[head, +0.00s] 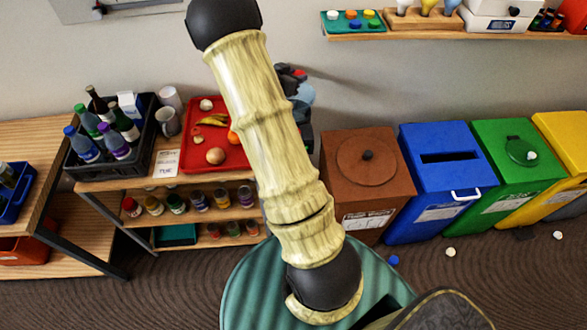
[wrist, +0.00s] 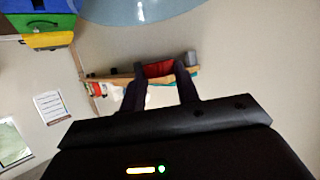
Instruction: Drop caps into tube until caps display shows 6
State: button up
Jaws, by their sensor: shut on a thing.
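My gripper (wrist: 159,80) shows in the wrist view with its two dark fingers closed on a small red thing (wrist: 160,68), which looks like a cap. In the head view my arm hides most of the gripper; only dark parts and a bit of red show beside the arm. A teal tray (head: 327,27) with several coloured caps (head: 351,15) is on the wall shelf at top right. A pale blue curved surface (wrist: 140,8) fills the top of the wrist view; I cannot tell whether it belongs to the tube. No caps display is readable.
A black crate (head: 72,170) of bottles and a red tray (head: 187,158) with food stand on the left shelf unit. Brown, blue (head: 445,165), green (head: 500,135) and yellow bins line the wall at right. A blue cap (head: 393,260) and whitish bits lie on the floor.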

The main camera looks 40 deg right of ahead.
notch_tip(320, 180, down, 6)
jog(key=b, duration=0.4)
jog(key=shift+r+b, duration=0.1)
jog(key=shift+b, duration=0.3)
jog(key=o, duration=1)
jog(key=b+v, duration=0.1)
jog(key=v, duration=1.6)
jog(key=shift+a, duration=0.2)
jog(key=shift+r, duration=0.15)
